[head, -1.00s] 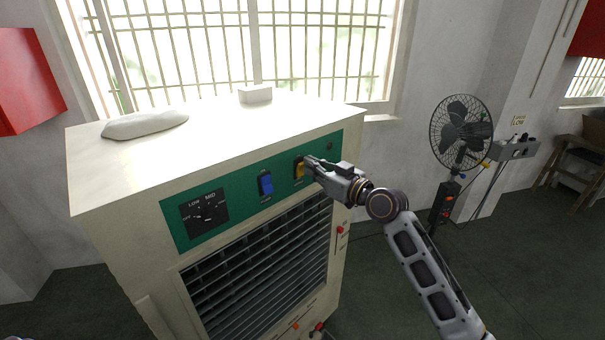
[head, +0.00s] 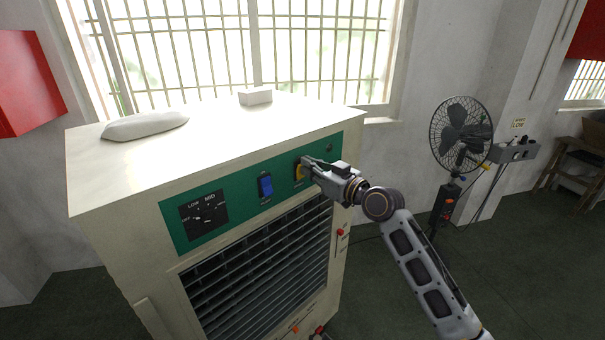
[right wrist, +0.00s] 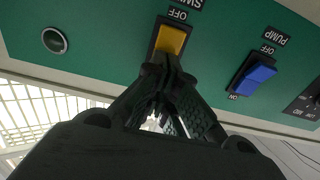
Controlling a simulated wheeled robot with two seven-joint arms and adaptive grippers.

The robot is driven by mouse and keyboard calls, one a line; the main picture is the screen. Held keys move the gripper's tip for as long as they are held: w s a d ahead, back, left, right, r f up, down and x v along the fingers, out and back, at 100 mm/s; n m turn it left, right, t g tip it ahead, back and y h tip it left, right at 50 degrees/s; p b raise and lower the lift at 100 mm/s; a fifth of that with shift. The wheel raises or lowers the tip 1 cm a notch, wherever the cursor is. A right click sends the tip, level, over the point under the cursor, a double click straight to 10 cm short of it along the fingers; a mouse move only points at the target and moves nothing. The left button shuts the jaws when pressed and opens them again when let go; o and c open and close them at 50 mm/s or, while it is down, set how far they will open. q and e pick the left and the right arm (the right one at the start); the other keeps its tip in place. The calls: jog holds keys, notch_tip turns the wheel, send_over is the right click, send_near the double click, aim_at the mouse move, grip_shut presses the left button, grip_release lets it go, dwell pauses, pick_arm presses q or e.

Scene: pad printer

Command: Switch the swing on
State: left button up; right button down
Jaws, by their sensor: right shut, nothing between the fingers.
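The swing switch is a yellow rocker (head: 299,174) in a dark frame on the cooler's green panel. It shows larger in the right wrist view (right wrist: 171,40), upside down, with an OFF label beyond its far end. My right gripper (head: 307,164) is shut and empty, its fingertips at the switch's upper end. In the right wrist view the fingertips (right wrist: 166,68) cover the end of the switch opposite OFF. I cannot tell whether they press on it. My left gripper is out of view.
A blue pump switch (head: 265,186) and a speed dial (head: 205,213) sit left on the same panel. The cooler's top (head: 215,125) holds a pale rounded object (head: 145,125) and a small white box (head: 255,96). A stand fan (head: 461,135) stands at the right.

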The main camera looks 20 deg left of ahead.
jog(key=shift+a, duration=0.25)
jog(key=shift+v, duration=1.95)
jog(key=shift+d, duration=0.15)
jog(key=v, duration=1.1)
jog(key=shift+s+d, duration=0.2)
jog(key=shift+d, duration=0.15)
